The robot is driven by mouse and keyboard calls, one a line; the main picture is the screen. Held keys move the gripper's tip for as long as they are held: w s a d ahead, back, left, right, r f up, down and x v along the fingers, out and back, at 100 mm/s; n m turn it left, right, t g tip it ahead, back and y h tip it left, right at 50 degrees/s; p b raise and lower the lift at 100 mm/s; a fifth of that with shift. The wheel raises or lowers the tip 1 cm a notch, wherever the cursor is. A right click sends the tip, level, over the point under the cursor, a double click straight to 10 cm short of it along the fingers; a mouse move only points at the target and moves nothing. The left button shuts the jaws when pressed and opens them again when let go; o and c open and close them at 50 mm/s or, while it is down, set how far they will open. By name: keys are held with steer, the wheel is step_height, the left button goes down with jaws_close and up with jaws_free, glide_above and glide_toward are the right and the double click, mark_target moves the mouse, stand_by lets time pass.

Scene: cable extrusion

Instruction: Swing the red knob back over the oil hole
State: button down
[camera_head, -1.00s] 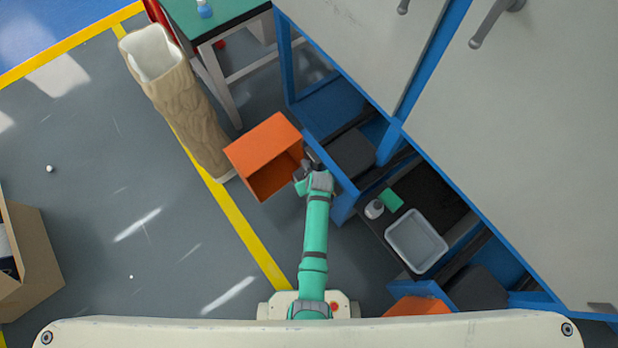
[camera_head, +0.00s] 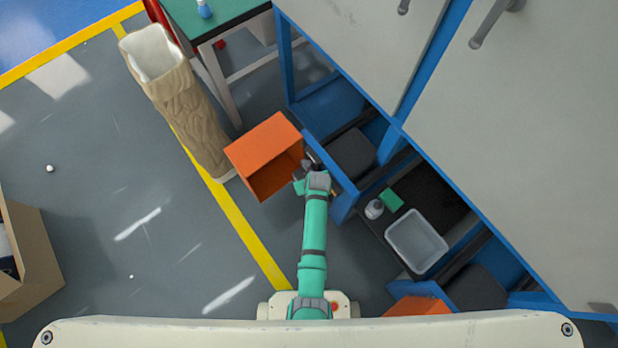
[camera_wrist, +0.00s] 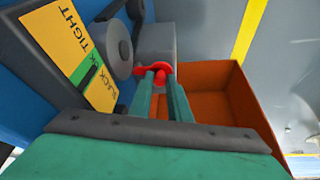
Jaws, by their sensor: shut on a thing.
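In the head view my gripper (camera_head: 308,176) is beside the orange bin, at the blue machine frame, and the knob is too small to make out there. I cannot make out the oil hole in either view.
An open orange bin (camera_head: 262,146) stands just beside my gripper; it also shows in the wrist view (camera_wrist: 225,100). A yellow and green panel marked TIGHT and SLACK (camera_wrist: 72,45) is at the left. A grey tray (camera_head: 416,241) and white bottle (camera_head: 374,209) sit on a dark shelf.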

steer(key=m, duration=0.1)
steer(key=w+m+h, duration=0.1)
steer(key=a+m, duration=0.1)
steer(key=m, duration=0.1)
steer(key=shift+w+h, duration=0.25)
steer(key=shift+h, duration=0.15)
steer(key=shift+w+m+h, duration=0.4)
steer(key=shift+m, duration=0.7)
steer(key=shift+w+m+h, duration=0.4)
steer(key=shift+m, duration=0.7)
steer(key=c, duration=1.7)
jaws_free()
steer(key=shift+o, duration=0.2)
steer(key=shift+a, duration=0.1)
steer(key=v, duration=1)
steer(key=shift+r, duration=0.45)
